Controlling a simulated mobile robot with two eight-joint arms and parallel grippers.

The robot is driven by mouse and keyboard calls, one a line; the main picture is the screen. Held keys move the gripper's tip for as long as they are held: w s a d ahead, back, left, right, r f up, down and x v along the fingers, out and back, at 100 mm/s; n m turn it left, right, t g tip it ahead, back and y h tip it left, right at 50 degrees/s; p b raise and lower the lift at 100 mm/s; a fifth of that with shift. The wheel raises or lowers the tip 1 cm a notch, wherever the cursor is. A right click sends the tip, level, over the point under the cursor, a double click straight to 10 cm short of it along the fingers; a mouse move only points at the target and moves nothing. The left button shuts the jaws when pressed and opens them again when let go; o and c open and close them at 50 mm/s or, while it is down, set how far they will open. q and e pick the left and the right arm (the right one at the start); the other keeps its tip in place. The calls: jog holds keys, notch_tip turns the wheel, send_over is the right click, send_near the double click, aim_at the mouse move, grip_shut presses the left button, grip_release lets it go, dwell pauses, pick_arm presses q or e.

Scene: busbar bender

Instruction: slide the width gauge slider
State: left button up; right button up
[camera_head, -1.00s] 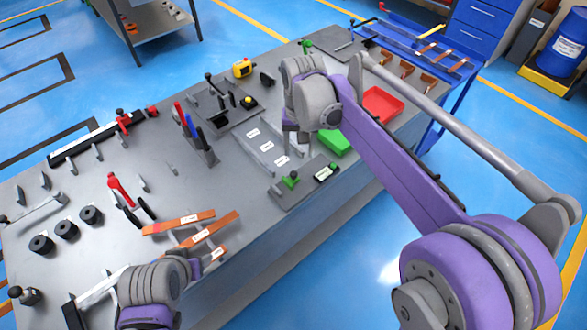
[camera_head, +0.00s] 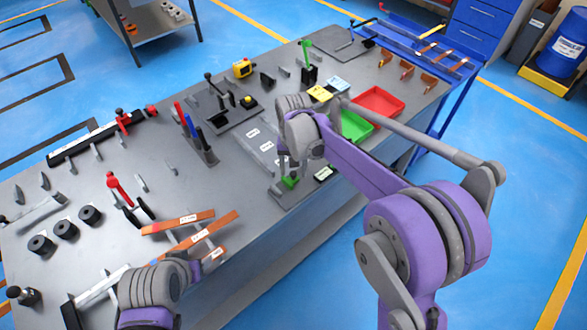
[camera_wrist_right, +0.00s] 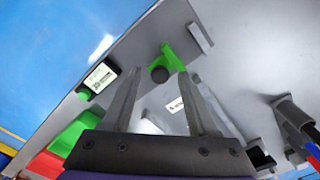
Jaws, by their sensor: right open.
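The width gauge slider is a green piece with a black knob. In the right wrist view the slider (camera_wrist_right: 173,58) lies just beyond and between the fingertips of my right gripper (camera_wrist_right: 163,82), which is open and empty. In the head view the slider (camera_head: 291,182) sits on a grey gauge plate (camera_head: 284,199) at the bench's front edge, right below my right gripper (camera_head: 284,168). Contact cannot be told. A small readout (camera_head: 323,173) stands at the plate's right; it also shows in the wrist view (camera_wrist_right: 99,77). My left gripper (camera_head: 194,271) is low left, its fingers mostly hidden.
Labelled plates (camera_head: 262,147) lie behind the gauge. Red and blue handled tools (camera_head: 190,124) stand further left. Orange-brown bars (camera_head: 200,237) lie near my left arm.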

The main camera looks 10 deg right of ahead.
grip_shut()
dwell(0.3)
dwell(1.2)
